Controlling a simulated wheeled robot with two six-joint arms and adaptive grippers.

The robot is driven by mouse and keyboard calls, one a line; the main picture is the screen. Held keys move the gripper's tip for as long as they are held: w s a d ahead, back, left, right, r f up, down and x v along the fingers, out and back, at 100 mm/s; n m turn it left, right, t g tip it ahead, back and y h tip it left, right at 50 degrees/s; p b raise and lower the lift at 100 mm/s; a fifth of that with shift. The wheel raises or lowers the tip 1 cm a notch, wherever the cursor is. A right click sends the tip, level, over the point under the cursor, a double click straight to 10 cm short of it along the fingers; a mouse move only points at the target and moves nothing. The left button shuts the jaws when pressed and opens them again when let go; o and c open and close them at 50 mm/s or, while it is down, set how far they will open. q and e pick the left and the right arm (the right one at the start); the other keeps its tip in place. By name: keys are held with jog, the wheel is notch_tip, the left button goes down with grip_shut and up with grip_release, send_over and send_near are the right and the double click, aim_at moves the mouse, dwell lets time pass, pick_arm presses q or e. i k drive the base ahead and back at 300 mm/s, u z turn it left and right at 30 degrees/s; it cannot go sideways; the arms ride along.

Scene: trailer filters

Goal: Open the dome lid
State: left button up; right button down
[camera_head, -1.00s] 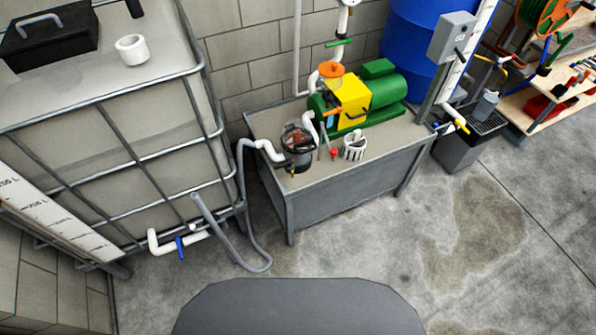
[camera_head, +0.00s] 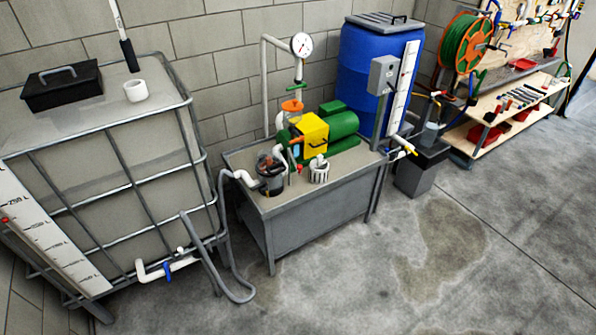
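A dark strainer pot (camera_head: 271,180) with a see-through, domed-looking top (camera_head: 269,161) stands on the left end of the grey metal bench (camera_head: 310,222). The top appears to sit on the pot, but it is too small to tell how it is fastened. A white pipe (camera_head: 240,177) joins the pot from the left. A white slotted basket (camera_head: 319,172) stands on the bench to the right of the pot. Neither of my grippers is in view.
A green and yellow pump (camera_head: 338,131) sits behind the basket. A caged tank (camera_head: 110,180) stands left, with a grey hose (camera_head: 219,272) hanging beside it. A blue barrel (camera_head: 361,70) and a grey bin (camera_head: 417,171) stand right. The concrete floor in front is clear.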

aim_at(273, 166)
jog(key=z, duration=0.5)
jog(key=i, duration=1.25)
jog(key=u, duration=0.55)
